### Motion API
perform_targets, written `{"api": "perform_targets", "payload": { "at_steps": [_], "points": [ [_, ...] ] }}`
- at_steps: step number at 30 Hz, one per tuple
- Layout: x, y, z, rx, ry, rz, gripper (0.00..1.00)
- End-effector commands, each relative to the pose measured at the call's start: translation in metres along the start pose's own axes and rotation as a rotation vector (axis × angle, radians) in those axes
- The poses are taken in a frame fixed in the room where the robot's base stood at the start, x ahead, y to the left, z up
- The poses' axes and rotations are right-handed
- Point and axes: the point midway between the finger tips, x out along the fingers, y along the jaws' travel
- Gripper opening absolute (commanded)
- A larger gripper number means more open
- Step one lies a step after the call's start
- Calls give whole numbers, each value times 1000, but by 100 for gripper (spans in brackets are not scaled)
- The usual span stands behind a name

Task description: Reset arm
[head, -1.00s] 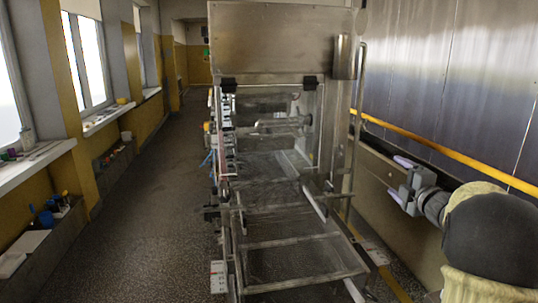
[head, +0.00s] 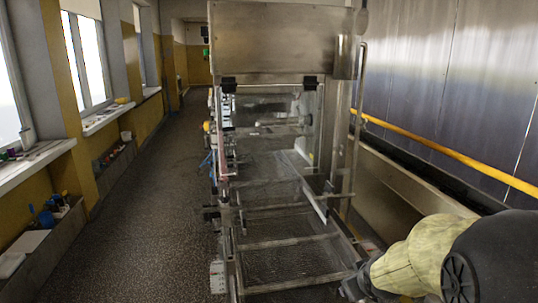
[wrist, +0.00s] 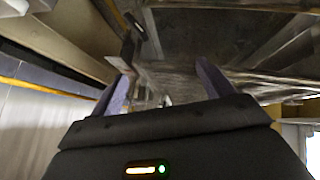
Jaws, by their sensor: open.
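My gripper (wrist: 165,72) is open in the wrist view, with its two purple fingers apart and nothing seen between them. Its body fills the lower part of that view. In the head view, my arm reaches in from the lower right corner, and my gripper's fingers are not visible there. The steel enrober (head: 280,42) stands in the middle of the head view, with its open wire mesh belt (head: 285,262) running toward me. My arm's dark far end is low, close to the belt frame's right side; I cannot tell whether they touch.
A yellow rail (head: 440,152) runs along the metal wall (head: 420,75) on the right. A steel trough or ledge (head: 395,190) lies below it. Window sills (head: 40,160) and low shelves with small items line the left wall. The dark floor aisle (head: 150,190) on the left is clear.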

Motion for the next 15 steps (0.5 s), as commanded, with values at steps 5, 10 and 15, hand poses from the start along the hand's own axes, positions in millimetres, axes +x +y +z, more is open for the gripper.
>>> {"api": "perform_targets", "payload": {
  "at_steps": [5,10,15],
  "points": [
    [-22,-59,59,169,-209,-104,80],
    [-44,-98,101,279,-367,-165,80],
    [-43,-121,132,335,-451,-189,80]
  ]
}}
